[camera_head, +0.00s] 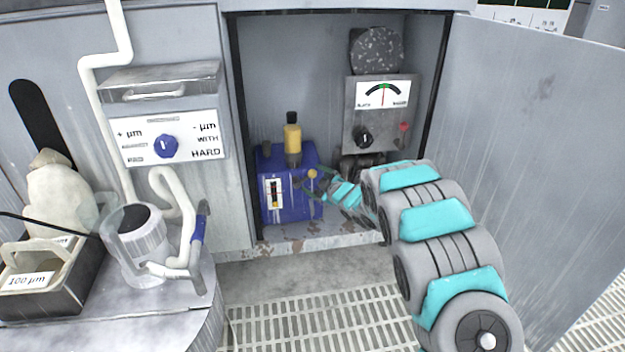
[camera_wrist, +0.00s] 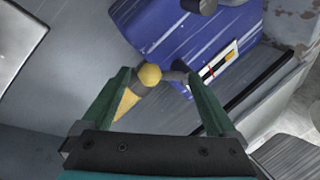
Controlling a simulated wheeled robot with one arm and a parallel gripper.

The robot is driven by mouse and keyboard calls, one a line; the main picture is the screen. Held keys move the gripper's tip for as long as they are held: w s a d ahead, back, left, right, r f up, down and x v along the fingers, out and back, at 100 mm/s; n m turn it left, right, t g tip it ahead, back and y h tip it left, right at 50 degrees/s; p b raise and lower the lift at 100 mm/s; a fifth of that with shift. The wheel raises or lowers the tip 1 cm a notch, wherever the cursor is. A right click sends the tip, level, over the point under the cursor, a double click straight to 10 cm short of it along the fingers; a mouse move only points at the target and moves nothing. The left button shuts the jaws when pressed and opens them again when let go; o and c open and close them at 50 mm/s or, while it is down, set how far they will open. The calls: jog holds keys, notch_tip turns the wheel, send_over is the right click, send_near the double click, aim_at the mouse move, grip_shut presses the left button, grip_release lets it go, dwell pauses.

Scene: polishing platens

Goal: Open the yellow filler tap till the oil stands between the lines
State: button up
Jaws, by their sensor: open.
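A blue oil box (camera_head: 305,207) stands in the open cabinet. On its front is a white sight gauge (camera_head: 274,194) with dark, yellow and red marks; the oil level is too small to read surely. A yellow bottle (camera_head: 292,140) with a dark cap stands on top. A yellow tap knob (camera_head: 312,174) sits at the box's right side. My gripper (camera_head: 314,183) is open beside it. In the wrist view the yellow knob (camera_wrist: 150,74) appears between the open fingers (camera_wrist: 160,77), nearer the left one; contact is not clear. The gauge (camera_wrist: 222,63) shows tilted there.
A grey panel (camera_head: 364,101) with a dial and knobs hangs right of the bottle. The cabinet door (camera_head: 540,150) stands open at right. A left bench (camera_head: 150,300) holds a clear jar (camera_head: 134,245) and a tray (camera_head: 70,290). Grating floor lies in front.

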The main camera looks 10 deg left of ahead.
jog(key=v, duration=0.6)
jog(key=shift+s+d, duration=0.2)
jog(key=shift+s, duration=0.1)
jog(key=shift+r, duration=0.15)
